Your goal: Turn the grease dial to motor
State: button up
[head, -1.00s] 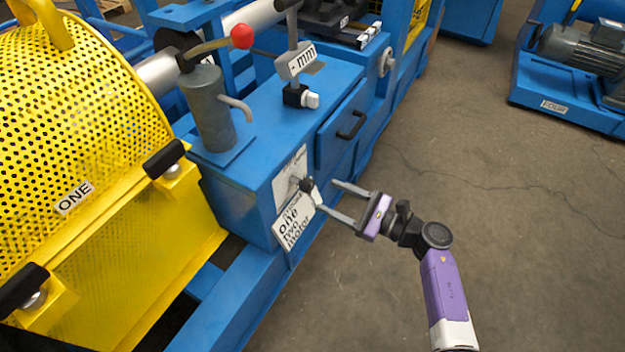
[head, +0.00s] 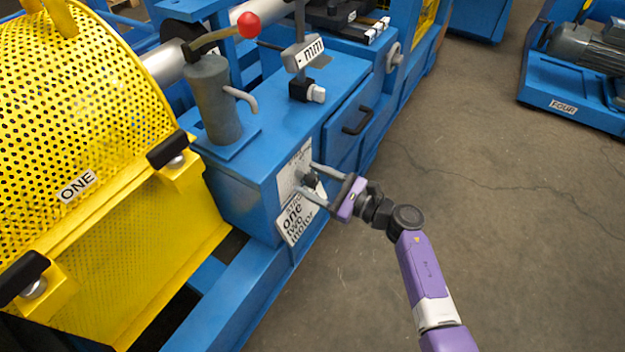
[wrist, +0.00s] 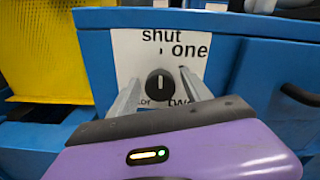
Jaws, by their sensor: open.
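The grease dial (wrist: 160,86) is a round black knob with a white pointer line. The lower words are partly hidden by my fingers. My gripper (head: 306,180) is open, with one finger on each side of the dial. I cannot tell whether the fingers touch it.
A blue drawer with a black handle (head: 357,120) is to the right of the dial. A grey grease pump (head: 215,105) with a red-knobbed lever (head: 249,24) stands on the cabinet. A yellow mesh guard (head: 80,110) marked "ONE" is at left.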

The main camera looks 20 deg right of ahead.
grip_shut()
